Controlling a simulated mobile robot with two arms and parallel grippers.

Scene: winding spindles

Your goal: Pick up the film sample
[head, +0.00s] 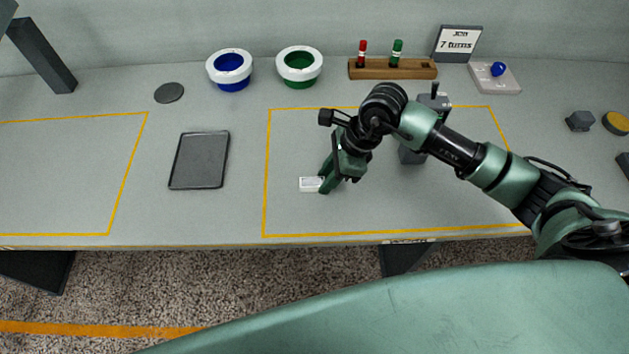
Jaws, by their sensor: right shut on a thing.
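A small white flat piece (310,184), which looks like the film sample, lies at table height inside the middle yellow outline. My right gripper (325,182) is over its right end and shut on it. The gripper's fingers hide that end. I cannot tell whether the piece touches the table. My left gripper is not in view.
A dark tray (200,160) lies to the left. Behind stand a blue-centred bowl (230,69), a green-centred bowl (299,66), a wooden marker rack (392,69) and a "7 turns" sign (457,43). A dark grey device (412,153) stands partly behind my right arm.

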